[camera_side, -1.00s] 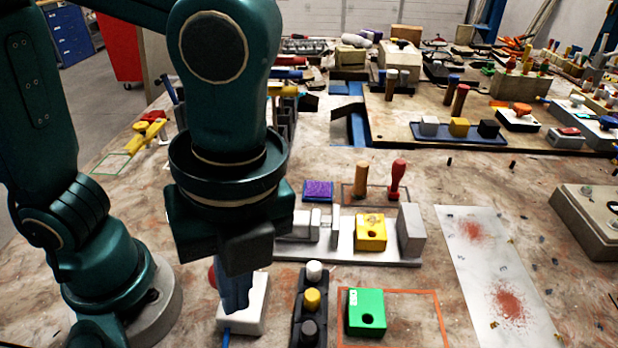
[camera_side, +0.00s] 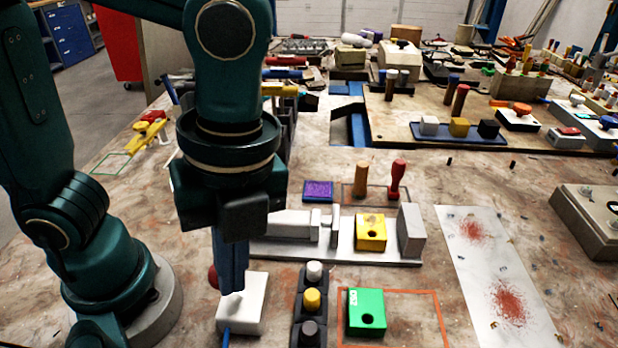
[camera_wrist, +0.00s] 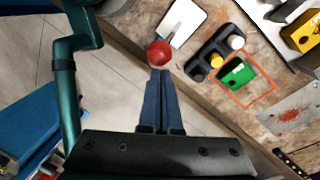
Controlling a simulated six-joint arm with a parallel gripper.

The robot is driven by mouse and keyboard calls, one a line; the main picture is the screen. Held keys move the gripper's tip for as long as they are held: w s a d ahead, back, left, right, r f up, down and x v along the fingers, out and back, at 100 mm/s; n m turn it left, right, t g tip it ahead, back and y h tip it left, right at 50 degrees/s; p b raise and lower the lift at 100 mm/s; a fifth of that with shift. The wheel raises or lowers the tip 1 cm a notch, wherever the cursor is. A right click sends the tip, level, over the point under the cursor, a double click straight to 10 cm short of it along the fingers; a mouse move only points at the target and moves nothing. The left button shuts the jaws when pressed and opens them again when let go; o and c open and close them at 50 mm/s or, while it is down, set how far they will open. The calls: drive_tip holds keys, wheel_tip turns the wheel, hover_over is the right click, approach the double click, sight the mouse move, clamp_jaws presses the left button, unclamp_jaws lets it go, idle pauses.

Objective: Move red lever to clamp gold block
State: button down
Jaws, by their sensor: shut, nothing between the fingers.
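The gold block (camera_side: 370,232) sits on the grey vise (camera_side: 408,258), near its right jaw, with a gap towards the left jaw plate. The gold block (camera_wrist: 305,36) also shows at the wrist view's upper right corner. The red ball knob of the lever (camera_side: 212,277) is partly hidden behind my fingers, beside a white box (camera_side: 254,305). In the wrist view the red knob (camera_wrist: 159,53) lies just beyond my fingertips. My gripper (camera_side: 231,290) points down, shut and empty, next to the knob; I cannot tell whether they touch.
A black strip with white, yellow and grey buttons (camera_side: 312,299) and a green block (camera_side: 366,312) stand right of the white box. A red-handled stamp (camera_side: 397,180) and a wooden peg (camera_side: 361,181) stand behind the vise. The wrist view shows the table edge close by.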

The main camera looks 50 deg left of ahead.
drive_tip(key=shift+w+a+r, duration=0.1)
drive_tip(key=shift+w+a, duration=0.15)
drive_tip(key=w+a+g+h, duration=0.3)
drive_tip(key=w+a, duration=0.3)
idle(0.8)
drive_tip(key=shift+w+a, duration=0.1)
idle(0.4)
